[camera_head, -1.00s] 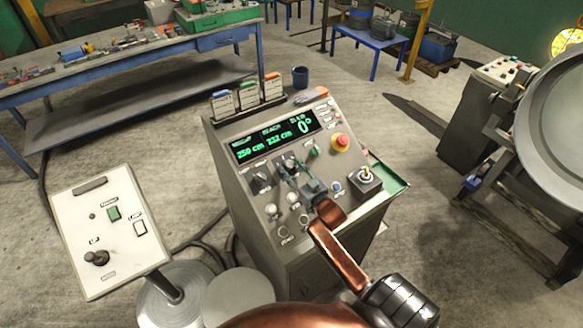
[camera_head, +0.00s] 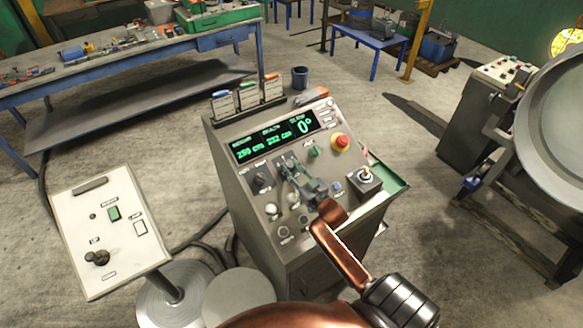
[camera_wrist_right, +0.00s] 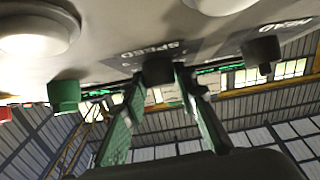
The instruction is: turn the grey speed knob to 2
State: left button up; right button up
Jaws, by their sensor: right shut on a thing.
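The grey speed knob (camera_wrist_right: 158,70) shows dark in the right wrist view, directly under the SPEED label. It sits between the two green-padded fingers of my right gripper (camera_wrist_right: 160,84), which is shut on it. In the head view my right gripper (camera_head: 290,170) reaches over the upper middle of the sloped console (camera_head: 250,222) and largely hides the knob. I cannot read which number the knob points to. My left gripper is in neither view.
Close by are another dark knob (camera_head: 262,180), a green button (camera_head: 314,151), a red emergency stop (camera_head: 341,141) and a small joystick (camera_head: 364,176). A display (camera_head: 275,137) lies above the gripper. A white control panel (camera_head: 108,230) stands to the left.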

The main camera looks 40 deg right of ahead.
jog(key=shift+n+y, duration=0.3)
jog(key=o, duration=1.2)
jog(key=shift+c, duration=0.2)
jog(key=s, duration=1.2)
jog(key=shift+a, duration=0.45)
